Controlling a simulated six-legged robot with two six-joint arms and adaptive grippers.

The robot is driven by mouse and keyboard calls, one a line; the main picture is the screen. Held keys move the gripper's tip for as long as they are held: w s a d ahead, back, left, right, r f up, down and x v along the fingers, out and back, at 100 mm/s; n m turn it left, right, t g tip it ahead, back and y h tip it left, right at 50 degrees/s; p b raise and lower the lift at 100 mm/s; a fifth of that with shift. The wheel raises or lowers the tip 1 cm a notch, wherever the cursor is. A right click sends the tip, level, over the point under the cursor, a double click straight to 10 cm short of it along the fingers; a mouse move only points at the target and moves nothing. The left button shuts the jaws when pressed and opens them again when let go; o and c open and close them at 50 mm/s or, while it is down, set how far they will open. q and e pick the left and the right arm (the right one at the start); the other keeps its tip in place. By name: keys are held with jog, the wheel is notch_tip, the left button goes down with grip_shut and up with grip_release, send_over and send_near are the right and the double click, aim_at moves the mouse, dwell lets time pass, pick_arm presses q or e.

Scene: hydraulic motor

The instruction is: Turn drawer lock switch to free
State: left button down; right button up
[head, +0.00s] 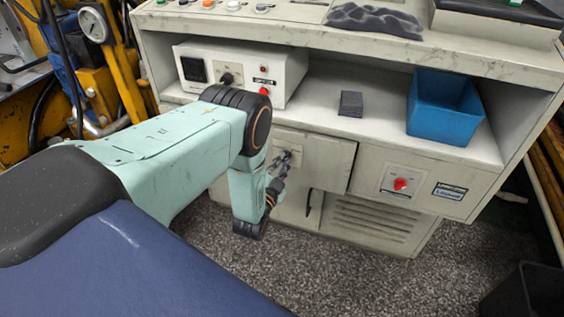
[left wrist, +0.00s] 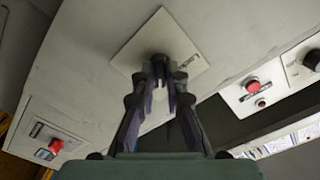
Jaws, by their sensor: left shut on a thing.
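The drawer lock switch (left wrist: 160,59) is a dark knob on a square pale plate (left wrist: 185,50) on the drawer front, in the left wrist view. The plate looks turned at an angle there, and its small lettering is too blurred to read. My left gripper (left wrist: 160,68) is shut on the lock switch, with a fingertip on each side of it. In the head view my left gripper (head: 281,164) is at the drawer front (head: 325,158) and hides most of the switch. The switch's setting cannot be read. My right gripper is not in view.
A red rotary switch (head: 401,184) sits on the panel right of the drawer. A white control box (head: 285,65), a dark block (head: 351,104) and a blue bin (head: 446,108) stand on the shelf above. A cabinet door handle (head: 309,202) is below. The floor in front is clear.

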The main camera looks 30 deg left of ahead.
pick_arm(q)
jog(key=shift+m, duration=0.5)
jog(key=c, duration=1.4)
grip_release()
jog(key=shift+s, duration=0.1)
jog(key=v, duration=1.2)
